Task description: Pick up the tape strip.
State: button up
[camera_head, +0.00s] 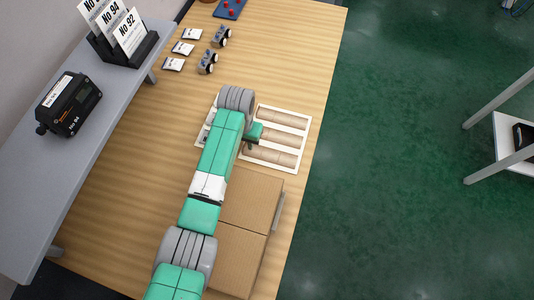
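I cannot single out the tape strip for certain. A white tray (304,136) on the wooden table holds several long tan pieces (278,118) lying in rows; whether one is the tape strip I cannot tell. My green and grey arm reaches up from the bottom and covers the tray's left part. My gripper's fingers are hidden beneath the arm's end, so I cannot see whether they are open, shut or holding anything.
Cardboard boxes (251,200) stand below the tray. Small white packets (183,47) and grey parts (208,61) lie at the table's upper left. A grey shelf (100,130) along the left carries a black device (68,104) and a holder with number cards (124,48).

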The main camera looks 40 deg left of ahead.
jog(key=shift+f, duration=0.55)
jog(key=shift+c, duration=0.5)
grip_shut()
